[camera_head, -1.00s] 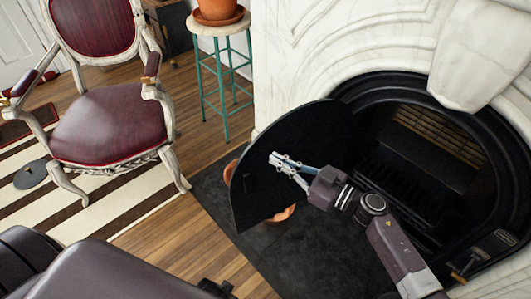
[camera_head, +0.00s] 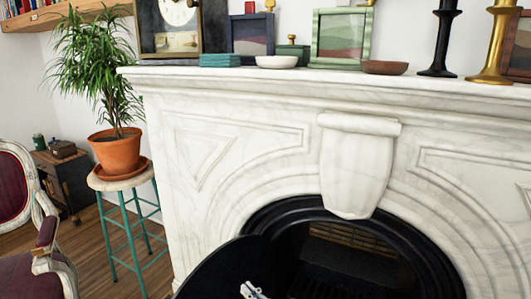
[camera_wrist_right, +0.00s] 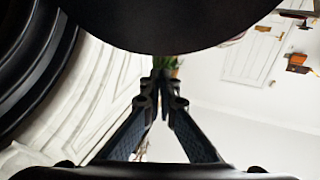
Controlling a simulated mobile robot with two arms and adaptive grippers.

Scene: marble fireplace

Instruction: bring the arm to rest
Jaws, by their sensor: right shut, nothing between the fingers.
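A large black shape (camera_wrist_right: 180,28), likely the same panel, fills the top of that view, close to the fingers. I cannot tell whether they touch. Most of my right arm is below the head view. My left gripper is not in view.
The white marble mantel (camera_head: 300,88) carries frames, bowls and candlesticks. A potted plant (camera_head: 115,150) stands on a teal stool (camera_head: 122,183) left of the fireplace. A red-seated chair (camera_head: 30,235) is at the far left. Bare wood floor (camera_head: 90,240) lies between chair and stool.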

